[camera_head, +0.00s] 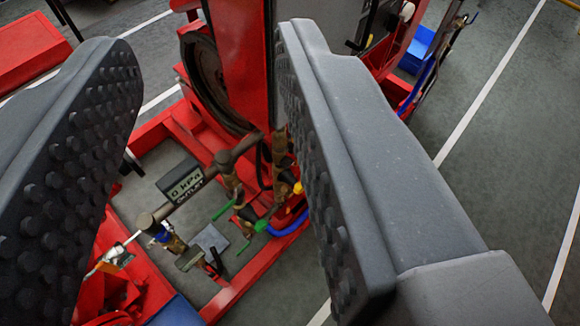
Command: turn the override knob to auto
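My gripper (202,50) is open and empty. Its two dark grey fingers with studded pads fill the left and the right centre of the view, wide apart. Between them, farther off, shows the red pumpset frame (240,45). I cannot make out an override knob or an auto mark; it may be hidden behind the fingers or out of view. A grey display box (187,181) reading "0 kPa OUTLET" sits on the pipework below the gap.
Brown pipes (230,165) with green-handled valves (262,225) run inside the red base. Blue hose (290,222) lies low at the frame. A red box (30,50) is at upper left.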

